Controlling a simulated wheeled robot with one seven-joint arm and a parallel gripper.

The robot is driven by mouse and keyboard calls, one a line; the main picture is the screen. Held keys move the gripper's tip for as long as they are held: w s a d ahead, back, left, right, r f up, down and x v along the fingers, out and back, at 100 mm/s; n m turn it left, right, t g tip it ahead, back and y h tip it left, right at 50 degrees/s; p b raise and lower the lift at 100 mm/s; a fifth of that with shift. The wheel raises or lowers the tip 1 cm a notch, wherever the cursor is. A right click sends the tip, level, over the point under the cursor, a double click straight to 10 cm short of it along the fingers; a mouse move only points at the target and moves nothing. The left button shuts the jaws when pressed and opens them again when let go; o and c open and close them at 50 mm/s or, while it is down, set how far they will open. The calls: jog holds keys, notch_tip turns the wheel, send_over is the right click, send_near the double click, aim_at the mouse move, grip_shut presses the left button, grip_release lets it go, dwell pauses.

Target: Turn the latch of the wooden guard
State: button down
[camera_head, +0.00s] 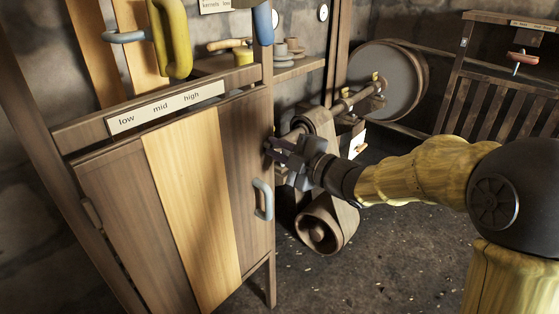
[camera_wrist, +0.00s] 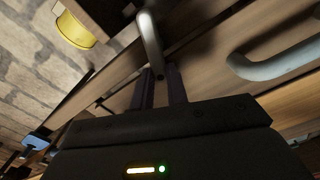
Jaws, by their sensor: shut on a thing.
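The wooden guard (camera_head: 190,190) is a plank-fronted door panel in a frame, with a paler middle board. It appears closed in the head view. A grey bar handle (camera_head: 263,200) is on its right part; the handle also shows at the right of the wrist view (camera_wrist: 275,62). My gripper (camera_head: 271,149) is at the guard's upper right edge, above the handle. In the wrist view my gripper's fingers (camera_wrist: 160,75) are shut on a grey metal bar, which looks like the latch (camera_wrist: 150,42). In the head view my gripper hides the latch.
A "low mid high" label (camera_head: 155,112) sits above the guard, with a yellow handle (camera_head: 171,38) over it. Behind my gripper are a wooden pulley (camera_head: 322,226) and a large drum (camera_head: 385,82). A slatted wooden gate (camera_head: 505,100) stands at the right. Open floor lies between.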

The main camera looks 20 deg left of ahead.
jog(key=shift+s+f+n+b, duration=0.1)
jog(key=shift+f+n+b, duration=0.25)
jog(key=shift+n+b, duration=0.9)
jog(key=shift+f+n+b, duration=0.3)
jog(key=shift+n+b, duration=0.85)
jog(key=shift+b, duration=0.15)
jog(key=c, duration=1.4)
grip_release()
